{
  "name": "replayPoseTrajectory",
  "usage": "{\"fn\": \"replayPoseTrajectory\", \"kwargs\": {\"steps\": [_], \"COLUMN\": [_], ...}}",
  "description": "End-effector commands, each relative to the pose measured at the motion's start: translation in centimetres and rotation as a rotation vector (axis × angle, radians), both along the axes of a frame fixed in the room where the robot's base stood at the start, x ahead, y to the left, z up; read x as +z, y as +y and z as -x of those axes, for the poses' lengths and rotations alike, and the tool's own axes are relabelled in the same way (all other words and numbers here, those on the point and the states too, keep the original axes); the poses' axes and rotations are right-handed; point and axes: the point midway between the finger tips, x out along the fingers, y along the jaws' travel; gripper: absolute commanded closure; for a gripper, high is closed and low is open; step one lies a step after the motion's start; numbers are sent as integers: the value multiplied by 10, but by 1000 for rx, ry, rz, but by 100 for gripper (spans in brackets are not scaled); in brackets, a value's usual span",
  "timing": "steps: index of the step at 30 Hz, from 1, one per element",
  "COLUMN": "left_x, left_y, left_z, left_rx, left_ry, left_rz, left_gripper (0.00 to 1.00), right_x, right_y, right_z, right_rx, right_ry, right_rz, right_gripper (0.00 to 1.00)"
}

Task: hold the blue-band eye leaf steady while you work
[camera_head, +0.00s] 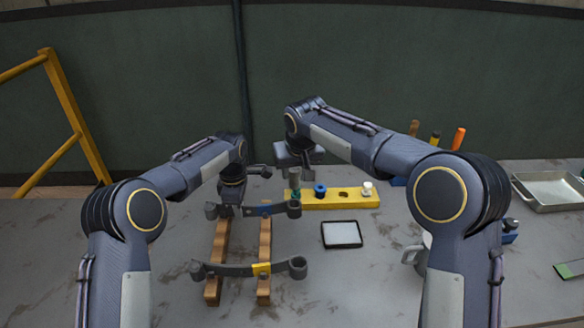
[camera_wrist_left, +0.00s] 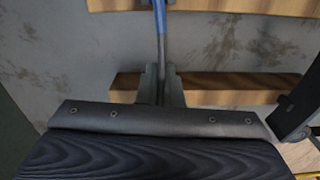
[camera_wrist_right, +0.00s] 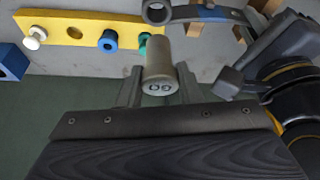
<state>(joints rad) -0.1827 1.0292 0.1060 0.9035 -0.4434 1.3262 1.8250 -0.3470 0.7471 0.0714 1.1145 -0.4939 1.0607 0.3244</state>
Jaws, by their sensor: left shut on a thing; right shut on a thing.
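The blue-band eye leaf (camera_head: 280,209) is a dark grey spring bar with an eye at each end. It lies across two wooden rails (camera_head: 265,243). My left gripper (camera_head: 227,208) is shut on its bar near the left eye; the left wrist view shows the bar (camera_wrist_left: 161,55) edge-on between the fingers, with the blue band beyond. My right gripper (camera_wrist_right: 158,88) is shut on a grey cylinder (camera_wrist_right: 160,62), which also shows in the head view (camera_head: 295,178). The cylinder stands over a green bushing (camera_wrist_right: 143,40) at the yellow block's end; whether they touch is unclear.
The yellow block (camera_head: 335,199) also carries a blue bushing (camera_head: 320,190) and a white one (camera_head: 367,188). A yellow-band leaf (camera_head: 235,270) lies nearer on the rails. A dark-framed panel (camera_head: 342,235), a metal tray (camera_head: 550,190) and upright tool handles (camera_head: 458,139) are to the right.

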Motion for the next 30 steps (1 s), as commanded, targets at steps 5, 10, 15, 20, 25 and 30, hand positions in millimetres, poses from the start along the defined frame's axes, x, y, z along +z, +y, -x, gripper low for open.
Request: {"fn": "replayPoseTrajectory", "kwargs": {"steps": [5,10,15,20,25,30], "left_x": [1,1,1,1,1,1], "left_y": [0,0,0,0,0,0], "left_z": [0,0,0,0,0,0], "left_rx": [0,0,0,0,0,0], "left_ry": [-1,-1,-2,-2,-2,-2], "left_rz": [0,0,0,0,0,0], "left_gripper": [100,100,100,100,100,100], "right_x": [1,1,-7,-22,-36,-47], "right_y": [0,1,0,0,0,0], "right_z": [0,0,0,0,0,0], "right_rx": [-6,-5,-4,-4,-5,-4], "right_ry": [-3,-4,-2,-1,-2,-2], "right_rz": [-1,-2,-1,0,0,-1], "right_gripper": [85,85,85,85,85,85]}}
